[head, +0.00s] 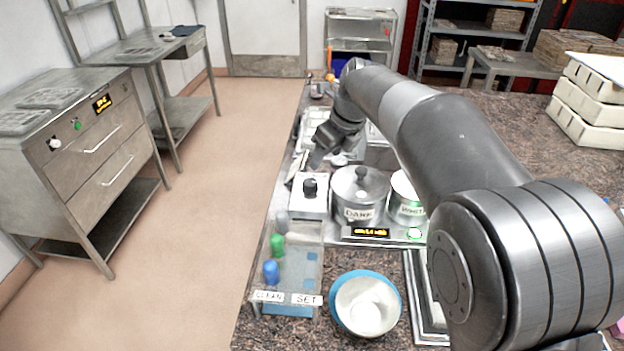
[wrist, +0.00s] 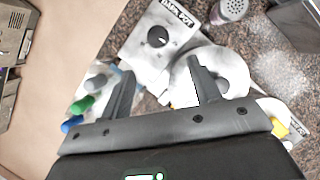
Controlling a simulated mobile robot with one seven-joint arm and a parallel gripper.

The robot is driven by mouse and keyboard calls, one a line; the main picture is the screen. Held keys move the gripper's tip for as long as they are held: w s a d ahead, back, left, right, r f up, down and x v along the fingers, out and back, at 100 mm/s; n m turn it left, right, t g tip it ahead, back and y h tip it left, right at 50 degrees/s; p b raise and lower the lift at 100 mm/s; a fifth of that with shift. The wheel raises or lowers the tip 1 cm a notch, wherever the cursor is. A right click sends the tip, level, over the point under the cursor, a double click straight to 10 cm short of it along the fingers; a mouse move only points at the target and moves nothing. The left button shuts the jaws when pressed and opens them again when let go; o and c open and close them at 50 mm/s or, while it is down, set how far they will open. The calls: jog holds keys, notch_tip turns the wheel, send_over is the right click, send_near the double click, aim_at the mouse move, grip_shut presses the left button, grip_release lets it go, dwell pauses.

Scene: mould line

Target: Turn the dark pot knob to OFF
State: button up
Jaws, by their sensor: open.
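The dark pot knob is a round black knob (head: 310,188) on a pale box (head: 309,206) left of the lidded metal pot labelled DARK (head: 358,214). In the wrist view the knob (wrist: 157,37) sits on a light panel with a DARK POT label, just beyond my fingertips. The knob's pointer setting is too small to read. My gripper (wrist: 161,78) is open and empty, its fingers apart, with the knob between their directions and not touched. In the head view my gripper (head: 320,152) hangs above and behind the box.
A pot labelled WHITE (head: 407,199) stands to the right, partly behind my arm. A small lit display (head: 366,232) sits in front of the pots. A bowl (head: 366,305) lies nearer. A shaker (wrist: 232,9) is close by.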

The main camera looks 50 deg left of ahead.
aim_at(311, 182)
jog(key=x, duration=1.1)
jog(key=shift+s+a, duration=0.2)
jog(key=shift+a, duration=0.1)
jog(key=c, duration=1)
